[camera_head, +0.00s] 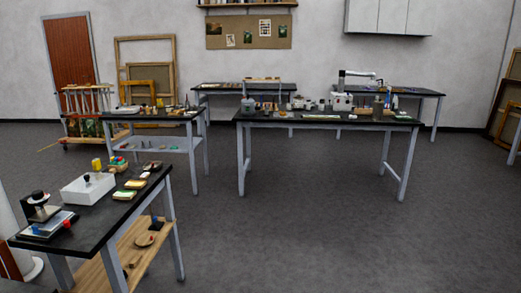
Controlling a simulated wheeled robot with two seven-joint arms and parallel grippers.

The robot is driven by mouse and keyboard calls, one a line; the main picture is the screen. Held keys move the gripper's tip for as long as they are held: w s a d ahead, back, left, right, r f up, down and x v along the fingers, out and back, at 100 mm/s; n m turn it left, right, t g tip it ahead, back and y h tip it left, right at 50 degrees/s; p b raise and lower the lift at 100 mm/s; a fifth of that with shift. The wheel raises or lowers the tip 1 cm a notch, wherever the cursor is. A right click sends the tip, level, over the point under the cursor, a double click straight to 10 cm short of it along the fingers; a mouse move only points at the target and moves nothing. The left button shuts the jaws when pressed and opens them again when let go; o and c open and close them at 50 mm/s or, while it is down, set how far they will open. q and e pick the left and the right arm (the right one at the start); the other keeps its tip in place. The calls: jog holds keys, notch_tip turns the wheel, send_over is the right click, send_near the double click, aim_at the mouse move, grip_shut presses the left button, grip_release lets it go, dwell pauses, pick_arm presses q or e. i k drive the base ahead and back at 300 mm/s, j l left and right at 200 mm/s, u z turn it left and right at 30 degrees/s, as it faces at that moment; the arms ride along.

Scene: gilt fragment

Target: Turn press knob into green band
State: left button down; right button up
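On the near left table (100,215) stands a small dark device with a round black top (38,197), possibly the press. Beside it is a white box (78,192) with a small dark knob-like piece (87,180) at its top. I cannot tell which of these is the press knob, and a green band on a dial is too small to make out. Neither of my grippers is in view.
The near table also holds a flat scale-like plate (45,227), a red piece (67,224) and green-yellow pads (124,195). Farther back are a left table (150,117) and a long middle table (330,121). The grey floor (300,235) at front right is clear.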

aim_at(38, 194)
jog(key=u, duration=1.4)
jog(key=i+l, duration=0.2)
jog(key=l, duration=0.2)
jog(key=i+l, duration=0.25)
jog(key=l, duration=0.15)
jog(key=i+l+u, duration=0.1)
jog(key=l, duration=0.3)
jog(key=i+l, duration=0.3)
jog(key=l, duration=0.15)
jog(key=i+l, duration=0.2)
jog(key=l, duration=0.2)
jog(key=i+l+u, duration=0.1)
jog(key=l, duration=0.3)
jog(key=i+l, duration=0.3)
jog(key=l, duration=0.15)
jog(key=i+l, duration=0.2)
jog(key=l, duration=0.25)
jog(key=j+u, duration=0.05)
